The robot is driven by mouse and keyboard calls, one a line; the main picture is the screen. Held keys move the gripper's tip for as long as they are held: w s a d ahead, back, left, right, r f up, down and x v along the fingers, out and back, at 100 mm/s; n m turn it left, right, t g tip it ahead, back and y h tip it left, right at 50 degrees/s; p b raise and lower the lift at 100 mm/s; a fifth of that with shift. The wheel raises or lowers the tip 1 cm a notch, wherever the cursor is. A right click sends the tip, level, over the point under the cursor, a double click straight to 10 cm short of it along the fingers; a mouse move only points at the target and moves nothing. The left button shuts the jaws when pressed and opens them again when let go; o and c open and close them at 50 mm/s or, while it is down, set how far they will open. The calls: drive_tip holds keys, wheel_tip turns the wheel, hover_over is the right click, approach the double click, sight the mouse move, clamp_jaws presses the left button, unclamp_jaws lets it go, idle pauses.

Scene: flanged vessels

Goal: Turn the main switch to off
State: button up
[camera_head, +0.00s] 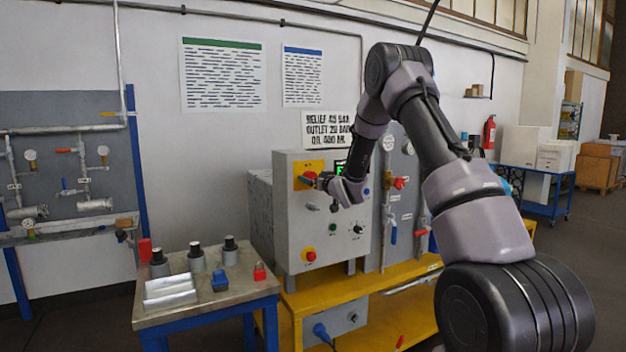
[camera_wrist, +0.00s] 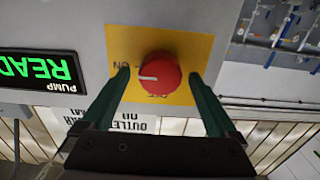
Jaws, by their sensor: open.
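The main switch is a red round knob (camera_wrist: 160,70) on a yellow plate (camera_wrist: 188,45), seen in the wrist view. Its white mark points left, toward the side with the lettering "ON"; lettering below the knob is partly covered. The yellow plate also shows on the grey control box in the head view (camera_head: 301,183). My gripper (camera_wrist: 160,75) is open, with one green finger on each side of the knob. A gap shows between the knob and each finger. In the head view my gripper (camera_head: 322,181) is at the switch, partly hiding it.
A green-lit pump display (camera_wrist: 38,70) reading "READ…" is beside the plate. The control box (camera_head: 290,230) also carries a lower red button (camera_head: 309,255) and a black dial (camera_head: 358,229). A small table (camera_head: 215,295) with several parts stands left of it.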

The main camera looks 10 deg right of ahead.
drive_tip(key=shift+w, duration=0.15)
drive_tip(key=c, duration=1.4)
